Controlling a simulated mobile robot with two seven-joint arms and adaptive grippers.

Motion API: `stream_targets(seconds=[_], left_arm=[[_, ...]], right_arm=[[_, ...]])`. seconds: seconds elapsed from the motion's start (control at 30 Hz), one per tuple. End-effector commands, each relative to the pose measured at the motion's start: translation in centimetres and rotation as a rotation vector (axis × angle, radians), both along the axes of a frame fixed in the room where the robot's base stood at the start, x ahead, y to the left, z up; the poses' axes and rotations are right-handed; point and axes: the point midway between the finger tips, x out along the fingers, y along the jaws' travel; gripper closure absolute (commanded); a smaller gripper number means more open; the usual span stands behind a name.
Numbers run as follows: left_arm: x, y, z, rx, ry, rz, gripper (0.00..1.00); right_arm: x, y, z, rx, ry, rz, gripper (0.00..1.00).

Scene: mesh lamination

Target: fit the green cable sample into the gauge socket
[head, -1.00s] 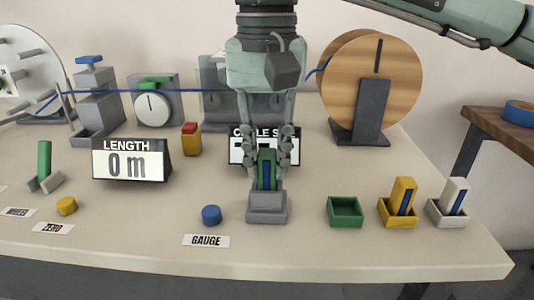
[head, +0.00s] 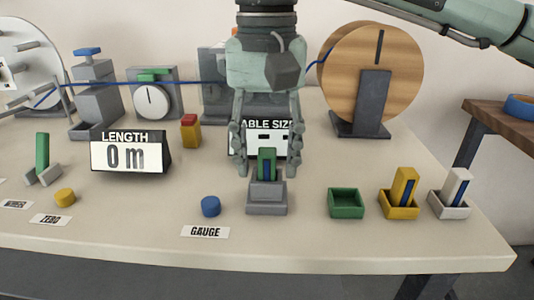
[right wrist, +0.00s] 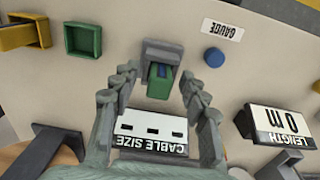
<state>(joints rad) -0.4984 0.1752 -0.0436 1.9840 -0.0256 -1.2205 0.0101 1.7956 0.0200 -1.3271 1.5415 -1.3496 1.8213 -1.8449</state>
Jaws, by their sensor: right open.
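The green cable sample (head: 267,162), with a blue strip on its face, stands upright in the grey gauge socket (head: 266,197). In the right wrist view the green sample (right wrist: 160,82) sits in the grey socket (right wrist: 162,52), between and beyond my fingertips. My right gripper (head: 266,172) is open, its fingers spread on either side of the sample and apart from it; it also shows in the right wrist view (right wrist: 157,80). The cable size display (head: 265,142) behind shows dashes and is partly covered by my gripper. My left gripper is not in view.
An empty green tray (head: 346,203) stands right of the socket, then a yellow tray (head: 399,211) and a white tray (head: 449,211) holding samples. A blue button (head: 210,206) and the gauge label (head: 205,232) are at left. The length display (head: 130,155) reads 0 m.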

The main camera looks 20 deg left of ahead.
Motion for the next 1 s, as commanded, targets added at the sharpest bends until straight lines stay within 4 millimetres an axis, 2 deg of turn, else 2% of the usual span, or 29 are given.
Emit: stream_targets(seconds=[0.17, 0.5, 0.7, 1.0], left_arm=[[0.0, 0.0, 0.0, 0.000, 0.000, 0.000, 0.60], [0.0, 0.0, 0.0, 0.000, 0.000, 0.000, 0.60], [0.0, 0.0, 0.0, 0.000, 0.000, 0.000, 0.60], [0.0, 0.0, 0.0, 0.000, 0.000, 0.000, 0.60]], right_arm=[[0.0, 0.0, 1.0, 0.000, -0.001, 0.000, 0.55], [0.0, 0.1, 7.9, 0.002, -0.002, -0.001, 0.55], [0.0, 0.1, 11.0, 0.001, -0.002, -0.001, 0.55], [0.0, 0.0, 12.0, 0.000, 0.000, 0.000, 0.55]])
